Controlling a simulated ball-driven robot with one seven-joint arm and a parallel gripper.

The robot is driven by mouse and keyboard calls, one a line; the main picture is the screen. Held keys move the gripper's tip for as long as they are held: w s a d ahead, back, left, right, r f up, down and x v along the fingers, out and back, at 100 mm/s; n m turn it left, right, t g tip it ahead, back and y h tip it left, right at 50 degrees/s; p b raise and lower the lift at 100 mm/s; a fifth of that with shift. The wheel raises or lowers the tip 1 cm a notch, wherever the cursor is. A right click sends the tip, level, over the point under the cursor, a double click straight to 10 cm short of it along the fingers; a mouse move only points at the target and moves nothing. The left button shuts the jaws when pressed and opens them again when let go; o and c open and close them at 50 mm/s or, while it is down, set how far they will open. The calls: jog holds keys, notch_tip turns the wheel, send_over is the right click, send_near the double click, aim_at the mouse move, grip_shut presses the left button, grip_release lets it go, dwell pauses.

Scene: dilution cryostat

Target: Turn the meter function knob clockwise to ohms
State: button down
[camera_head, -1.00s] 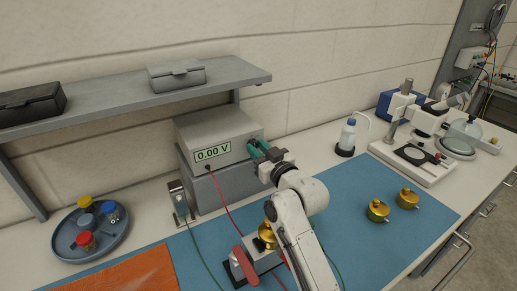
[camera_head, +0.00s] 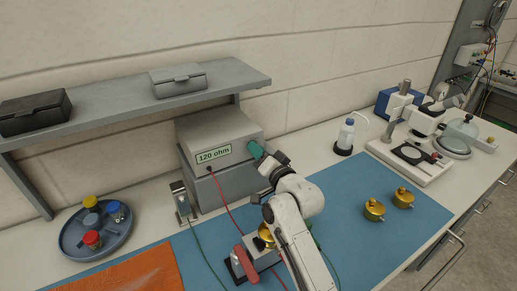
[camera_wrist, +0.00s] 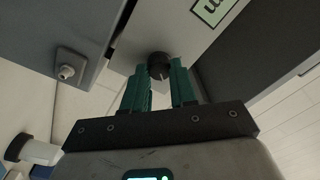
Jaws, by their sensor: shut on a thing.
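The meter (camera_head: 215,135) is a grey box standing on another grey box at the back of the bench. Its display (camera_head: 213,154) reads "120 ohm". The dark round function knob (camera_wrist: 159,64) has a pale pointer line and sits on the meter's front face, seen in the wrist view. My gripper (camera_head: 258,152), with green fingers, is at the right end of that face. In the wrist view its fingers (camera_wrist: 159,74) are on either side of the knob, shut on it. In the head view the gripper hides the knob.
A red lead (camera_head: 226,203) runs from the meter to a fixture with a brass part under my arm. Brass pots (camera_head: 374,210) stand on the blue mat (camera_head: 345,245). A round tray (camera_head: 72,252) with capped jars is at left. A shelf (camera_head: 130,104) hangs above.

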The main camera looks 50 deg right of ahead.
aim_at(252, 134)
jog(key=shift+m, duration=0.7)
jog(key=c, duration=0.9)
grip_release()
notch_tip(252, 134, up, 3)
jog(key=shift+r, duration=0.15)
jog(key=s+a+r+b, duration=0.2)
jog(key=s+a+r, duration=0.1)
jog(key=s+r, duration=0.6)
jog(key=v, duration=0.4)
jog(key=shift+s+r+b, duration=0.3)
jog(key=shift+r+b, duration=0.1)
